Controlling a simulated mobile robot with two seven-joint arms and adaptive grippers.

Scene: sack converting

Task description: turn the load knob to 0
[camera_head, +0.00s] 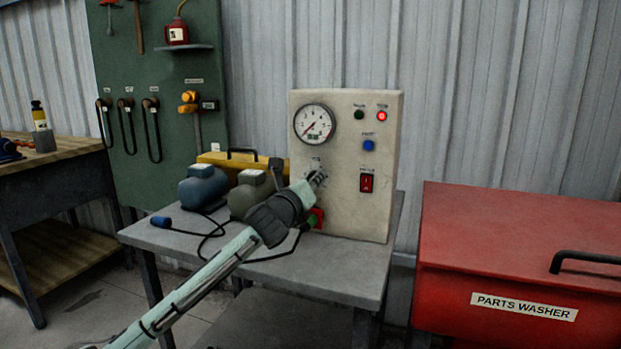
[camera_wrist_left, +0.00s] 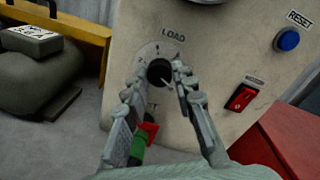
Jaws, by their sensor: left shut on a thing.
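The load knob (camera_wrist_left: 159,72) is a round black knob under the word LOAD on the cream control panel (camera_head: 340,215). Numbers and marks of its dial show partly around it in the left wrist view; the fingers cover some of them. I cannot read for certain which number the knob points to. My left gripper (camera_head: 316,179) reaches the panel below the gauge. In the left wrist view the left gripper (camera_wrist_left: 160,82) has one finger on each side of the knob and is shut on it. My right gripper is not in view.
The panel bears a gauge (camera_head: 314,123), a lit red lamp (camera_head: 382,116), a blue reset button (camera_head: 368,145) and a red switch (camera_head: 367,183). A red and green fitting (camera_wrist_left: 145,137) sits just below the knob. A red parts washer (camera_head: 520,240) stands right.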

